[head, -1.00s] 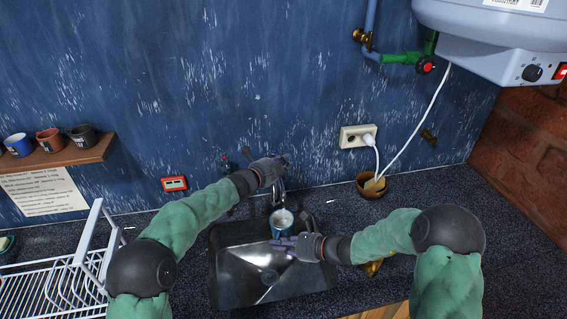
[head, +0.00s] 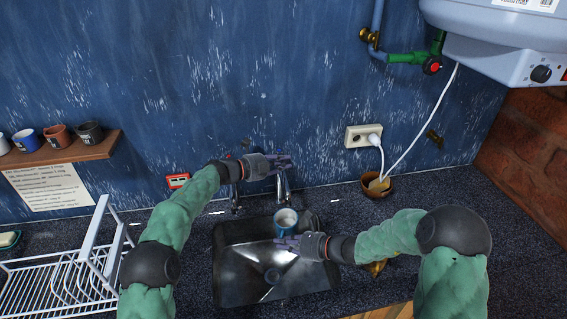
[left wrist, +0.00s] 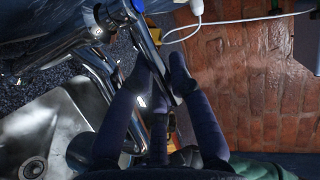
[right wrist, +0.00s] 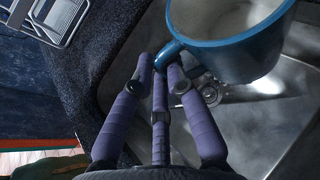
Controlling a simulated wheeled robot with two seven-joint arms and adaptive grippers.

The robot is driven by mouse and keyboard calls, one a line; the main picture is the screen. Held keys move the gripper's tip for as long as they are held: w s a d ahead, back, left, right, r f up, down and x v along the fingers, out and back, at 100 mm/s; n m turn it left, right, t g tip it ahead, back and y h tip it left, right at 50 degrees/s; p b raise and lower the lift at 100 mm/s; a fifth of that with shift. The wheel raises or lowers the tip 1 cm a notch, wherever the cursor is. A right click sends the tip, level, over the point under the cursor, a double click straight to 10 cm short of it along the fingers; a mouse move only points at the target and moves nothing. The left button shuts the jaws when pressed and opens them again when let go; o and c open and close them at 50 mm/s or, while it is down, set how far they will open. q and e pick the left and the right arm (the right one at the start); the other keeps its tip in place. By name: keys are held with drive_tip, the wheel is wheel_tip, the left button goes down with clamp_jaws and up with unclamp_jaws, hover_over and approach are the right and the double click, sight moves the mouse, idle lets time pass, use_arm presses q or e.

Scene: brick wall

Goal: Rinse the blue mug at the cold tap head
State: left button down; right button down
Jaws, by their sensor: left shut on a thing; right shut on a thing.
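The blue mug (head: 289,231) is over the sink (head: 225,275) below the tap, its pale inside facing up. In the right wrist view the mug (right wrist: 230,50) is large and close. My right gripper (head: 287,243) is shut on its handle (right wrist: 172,52). My left gripper (head: 285,161) is shut at the top of the right-hand chrome tap (head: 283,189), above the mug. In the left wrist view my fingers (left wrist: 161,80) close around a chrome tap part (left wrist: 150,48). The fingers hide some of the tap head. I cannot tell whether water runs.
A white dish rack (head: 75,265) stands left of the sink. A shelf (head: 70,153) with several mugs hangs on the left wall. A wooden bowl (head: 375,190) and a socket (head: 363,136) are at right. A water heater (head: 500,40) hangs at upper right.

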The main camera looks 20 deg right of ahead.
use_arm(q)
drive_tip(key=c, duration=1.1)
unclamp_jaws()
